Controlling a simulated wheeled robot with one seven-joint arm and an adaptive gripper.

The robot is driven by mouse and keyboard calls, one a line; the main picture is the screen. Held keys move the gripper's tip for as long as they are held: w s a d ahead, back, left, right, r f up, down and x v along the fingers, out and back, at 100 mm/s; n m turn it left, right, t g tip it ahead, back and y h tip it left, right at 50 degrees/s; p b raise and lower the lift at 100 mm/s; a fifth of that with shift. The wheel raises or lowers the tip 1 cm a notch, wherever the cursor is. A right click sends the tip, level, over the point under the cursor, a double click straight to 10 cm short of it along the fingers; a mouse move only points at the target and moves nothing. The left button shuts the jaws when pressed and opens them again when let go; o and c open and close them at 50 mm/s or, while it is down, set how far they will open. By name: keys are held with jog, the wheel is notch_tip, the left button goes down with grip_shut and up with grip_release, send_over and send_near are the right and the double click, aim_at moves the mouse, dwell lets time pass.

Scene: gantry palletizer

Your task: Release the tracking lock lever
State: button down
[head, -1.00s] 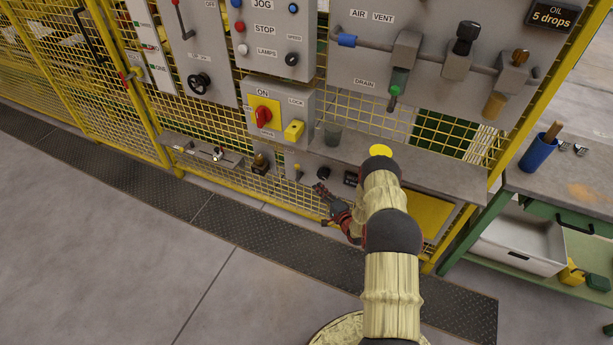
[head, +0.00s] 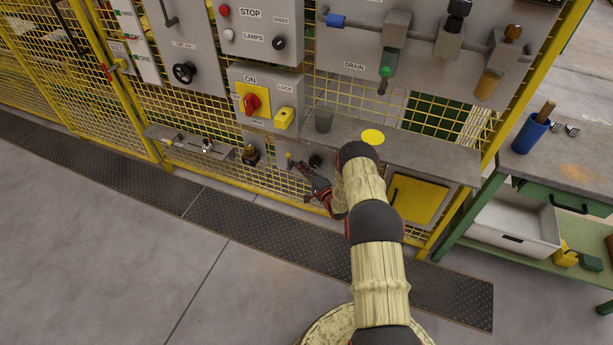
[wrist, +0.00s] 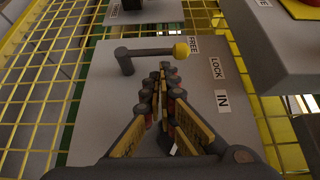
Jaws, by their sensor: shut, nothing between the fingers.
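The lock lever (wrist: 150,53) is a dark bar with a yellow ball knob (wrist: 181,50), on a grey plate (wrist: 95,100) in the wrist view. It extends right from its pivot, its knob beside the FREE label (wrist: 194,45). The LOCK label (wrist: 215,68) and IN label (wrist: 222,98) sit lower right. My gripper (wrist: 165,68) is shut and empty, its fingertips just below the bar, left of the knob; I cannot tell if they touch. In the head view my gripper (head: 303,166) is right beside a small yellow knob (head: 288,156) on the low panel.
A grey switch box with a red rotary switch (head: 252,103) and yellow lock piece (head: 285,117) is above. Yellow mesh fence (head: 110,100) surrounds the panels. The floor at left is clear.

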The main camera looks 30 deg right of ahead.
jog(key=shift+w+a+b, duration=0.1)
jog(key=shift+w+b, duration=0.25)
jog(key=shift+w, duration=1)
jog(key=shift+r, duration=0.15)
jog(key=shift+w+a+r+n+g+p, duration=0.15)
jog(key=shift+n+g+p, duration=0.35)
jog(key=shift+p, duration=0.55)
